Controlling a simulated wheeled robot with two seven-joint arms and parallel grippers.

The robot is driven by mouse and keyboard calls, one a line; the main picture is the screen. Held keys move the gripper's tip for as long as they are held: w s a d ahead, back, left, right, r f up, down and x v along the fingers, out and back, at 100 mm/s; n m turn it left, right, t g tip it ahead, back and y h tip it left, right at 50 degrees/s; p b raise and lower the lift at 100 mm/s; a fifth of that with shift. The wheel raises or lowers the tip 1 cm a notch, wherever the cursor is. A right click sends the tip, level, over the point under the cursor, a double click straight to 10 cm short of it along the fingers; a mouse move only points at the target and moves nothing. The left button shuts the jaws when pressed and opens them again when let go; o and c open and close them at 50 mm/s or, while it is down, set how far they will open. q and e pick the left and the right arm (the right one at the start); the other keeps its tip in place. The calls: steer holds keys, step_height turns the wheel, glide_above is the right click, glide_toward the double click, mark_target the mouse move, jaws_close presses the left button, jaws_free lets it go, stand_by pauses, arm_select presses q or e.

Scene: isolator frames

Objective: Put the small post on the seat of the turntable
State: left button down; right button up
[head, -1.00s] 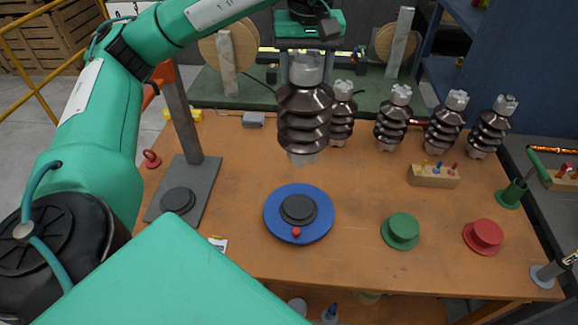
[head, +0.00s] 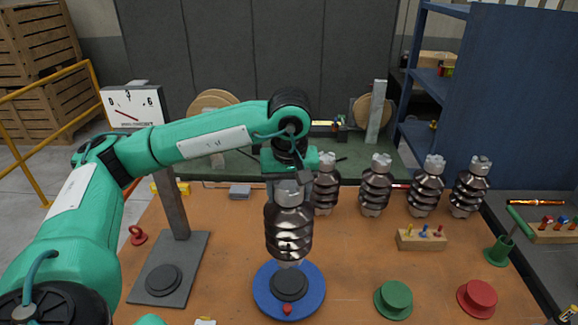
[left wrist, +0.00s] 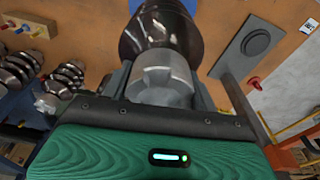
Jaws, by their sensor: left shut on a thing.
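The small post (head: 289,226), a brown ribbed insulator with grey metal ends, is upright in the head view. My left gripper (head: 288,183) is shut on its top fitting from above. The turntable (head: 262,297) is a blue disc with a dark round seat (head: 289,284) and a red knob at its front. The post's lower end is directly over the seat, very close to it; I cannot tell whether they touch. In the left wrist view the post's grey cap (left wrist: 162,85) sits between the fingers, and its body hides most of the turntable. My right gripper is out of view.
Several similar insulators (head: 376,187) stand along the back of the orange table. A gauge stand (head: 168,281) is left of the turntable. A green disc (head: 393,298), a red disc (head: 477,297) and a wooden peg block (head: 421,240) are to the right.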

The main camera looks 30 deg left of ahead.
mark_target(289, 213)
arm_select(q)
step_height(289, 213, down, 5)
steer(key=shift+r+p, duration=0.15)
steer(key=shift+p, duration=0.6)
steer(key=shift+f+p, duration=0.35)
steer(key=shift+f, duration=0.6)
step_height(289, 213, down, 2)
steer(key=shift+p, duration=0.4)
steer(key=shift+w+f, duration=0.1)
steer(key=shift+f, duration=0.55)
